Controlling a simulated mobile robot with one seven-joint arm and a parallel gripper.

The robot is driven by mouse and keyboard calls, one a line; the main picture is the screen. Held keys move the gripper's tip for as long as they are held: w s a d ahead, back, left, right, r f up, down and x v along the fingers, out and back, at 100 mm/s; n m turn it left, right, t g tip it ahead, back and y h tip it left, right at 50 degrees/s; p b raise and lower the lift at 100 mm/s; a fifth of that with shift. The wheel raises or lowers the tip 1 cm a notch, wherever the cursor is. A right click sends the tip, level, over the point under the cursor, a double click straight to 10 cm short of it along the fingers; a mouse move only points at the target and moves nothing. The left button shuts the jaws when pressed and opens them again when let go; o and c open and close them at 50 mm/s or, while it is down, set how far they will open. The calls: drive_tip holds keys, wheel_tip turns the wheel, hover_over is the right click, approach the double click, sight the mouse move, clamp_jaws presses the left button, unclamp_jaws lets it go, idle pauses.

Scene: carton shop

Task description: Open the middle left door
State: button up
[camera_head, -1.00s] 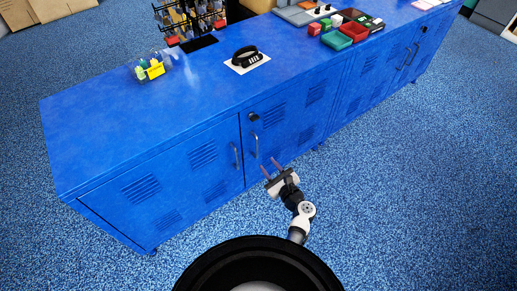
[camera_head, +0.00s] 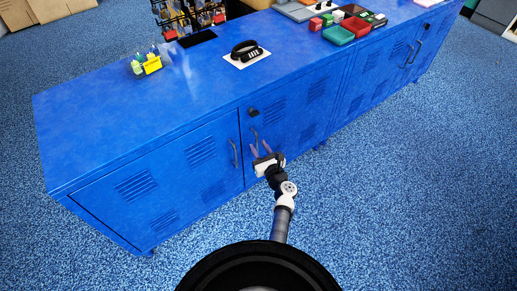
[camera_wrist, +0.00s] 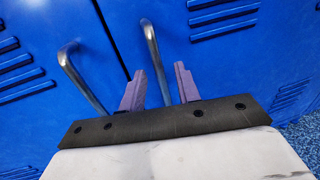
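The blue cabinet (camera_head: 120,120) has a row of doors with slotted vents. The middle left door (camera_head: 285,125) is closed, and its upright bar handle (camera_head: 256,137) is beside the seam with the leftmost door. My gripper (camera_head: 260,151) is in front of this door, just below and at the handle. In the wrist view, my gripper (camera_wrist: 160,85) is open with two purple fingers apart. The lower part of the middle left door's handle (camera_wrist: 152,50) shows between the fingers. I cannot tell whether the fingers touch it or how deep they reach.
The leftmost door (camera_head: 180,175) is closed; its handle (camera_wrist: 75,75) is left of my fingers in the wrist view. A black round knob or lock (camera_head: 253,112) is above the handle. Small goods, including a green tray (camera_head: 338,36), stand on top. The carpet in front is clear.

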drive_tip(key=shift+w+a, duration=0.25)
drive_tip(key=shift+w, duration=0.2)
clamp_jaws()
